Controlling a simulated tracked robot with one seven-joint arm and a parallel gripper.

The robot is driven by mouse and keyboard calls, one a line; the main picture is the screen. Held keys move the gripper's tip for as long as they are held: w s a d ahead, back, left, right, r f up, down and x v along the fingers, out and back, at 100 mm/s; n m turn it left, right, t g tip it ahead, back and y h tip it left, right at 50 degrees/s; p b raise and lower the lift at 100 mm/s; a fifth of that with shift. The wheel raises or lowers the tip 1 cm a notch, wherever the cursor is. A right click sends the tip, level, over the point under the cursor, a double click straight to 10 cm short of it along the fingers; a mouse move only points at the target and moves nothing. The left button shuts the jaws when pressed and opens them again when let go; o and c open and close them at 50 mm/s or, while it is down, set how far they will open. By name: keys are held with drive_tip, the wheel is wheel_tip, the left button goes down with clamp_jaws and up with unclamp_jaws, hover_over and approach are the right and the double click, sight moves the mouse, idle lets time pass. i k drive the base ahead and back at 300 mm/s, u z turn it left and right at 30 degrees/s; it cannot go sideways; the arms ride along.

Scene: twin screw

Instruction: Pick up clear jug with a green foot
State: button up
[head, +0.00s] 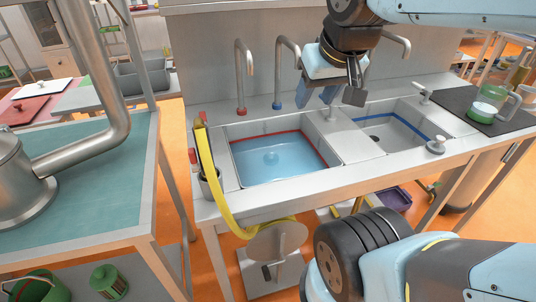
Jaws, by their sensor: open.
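The clear jug with a green foot (488,102) stands upright on a dark mat at the right end of the sink counter. Its handle points to the right, and its lower part shows green at the base. My gripper (335,94) hangs above the back of the sinks, left of the jug and well apart from it. It is open, with nothing seen between its fingers. Part of it is hidden by its own wrist.
The dark mat (459,98) lies beside the right-hand sink (392,137). The left sink (275,158) holds blue water. Upright taps (240,80) stand along the back. A yellow hose (212,180) hangs over the front left. A teal-topped table (110,180) stands at left.

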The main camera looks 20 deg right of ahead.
sight(491, 95)
drive_tip(key=u, duration=1)
drive_tip(key=i, duration=0.1)
drive_tip(key=z, duration=2.85)
drive_tip(key=k, duration=0.8)
drive_tip(key=z, duration=0.2)
drive_tip(key=i, duration=0.8)
drive_tip(key=u, duration=0.1)
